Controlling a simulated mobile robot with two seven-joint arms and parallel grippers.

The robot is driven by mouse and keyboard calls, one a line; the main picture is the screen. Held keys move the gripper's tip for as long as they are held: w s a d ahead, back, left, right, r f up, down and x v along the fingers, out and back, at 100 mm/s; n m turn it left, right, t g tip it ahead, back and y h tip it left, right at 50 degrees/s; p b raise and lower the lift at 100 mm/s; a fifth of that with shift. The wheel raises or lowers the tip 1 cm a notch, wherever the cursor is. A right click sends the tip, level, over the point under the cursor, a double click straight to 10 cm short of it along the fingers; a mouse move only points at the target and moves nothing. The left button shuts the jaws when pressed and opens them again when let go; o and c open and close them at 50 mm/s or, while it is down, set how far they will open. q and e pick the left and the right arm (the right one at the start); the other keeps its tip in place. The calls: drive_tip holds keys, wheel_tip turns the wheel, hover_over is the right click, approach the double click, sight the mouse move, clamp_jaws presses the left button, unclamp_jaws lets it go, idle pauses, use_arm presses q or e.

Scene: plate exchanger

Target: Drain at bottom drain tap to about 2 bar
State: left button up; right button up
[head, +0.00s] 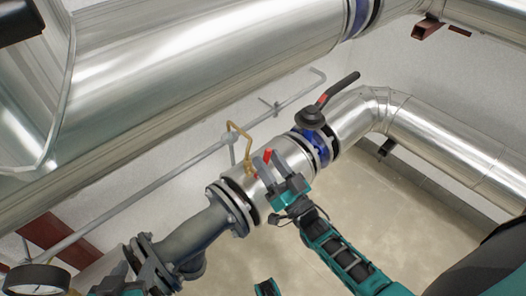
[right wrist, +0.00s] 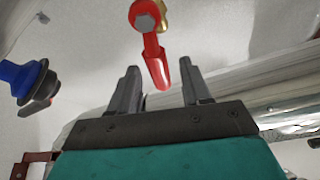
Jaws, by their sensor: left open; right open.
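The drain tap has a small red lever (head: 267,156) beside a thin bent brass pipe (head: 238,128) on the silver pipe. In the right wrist view the red lever (right wrist: 154,55) hangs from a brass body (right wrist: 163,8), its lower end in line with the gap between my fingers. My right gripper (head: 270,162) is open at the lever; whether the fingers touch it I cannot tell. It also shows open in the right wrist view (right wrist: 160,90). My left gripper (head: 122,274) is at the lower left, partly cut off, near a round gauge (head: 36,280) whose reading is not legible.
A blue valve (head: 318,145) with a long black and red handle (head: 338,90) sits to the right on the same pipe. A grey flanged pipe (head: 205,235) runs down left. A large silver duct (head: 200,60) passes above. Pale floor lies open below.

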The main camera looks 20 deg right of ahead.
use_arm(q)
drive_tip(key=shift+a, duration=0.15)
use_arm(e)
drive_tip(key=v, duration=0.9)
drive_tip(key=shift+s, duration=0.2)
use_arm(q)
drive_tip(key=shift+s, duration=0.1)
use_arm(e)
drive_tip(key=s+a+r+n+g+h, duration=0.1)
drive_tip(key=s+a+n+g, duration=0.25)
drive_tip(key=a+g, duration=0.5)
use_arm(q)
drive_tip(key=s+a+r+y+p, duration=0.1)
drive_tip(key=a+r+p, duration=0.2)
drive_tip(key=r+p, duration=0.9)
drive_tip(key=p, duration=0.6)
drive_tip(key=shift+s+a+r, duration=0.2)
drive_tip(key=shift+s+a, duration=0.1)
drive_tip(key=shift+s, duration=0.1)
use_arm(e)
drive_tip(key=s+d+r+g+h, duration=0.1)
drive_tip(key=d+r, duration=0.3)
drive_tip(key=r, duration=0.8)
drive_tip(key=shift+s+d+r+n+g+h, duration=0.3)
drive_tip(key=shift+s+g, duration=0.2)
drive_tip(key=shift+g, duration=0.25)
use_arm(q)
drive_tip(key=shift+f, duration=0.1)
use_arm(e)
drive_tip(key=shift+f, duration=0.1)
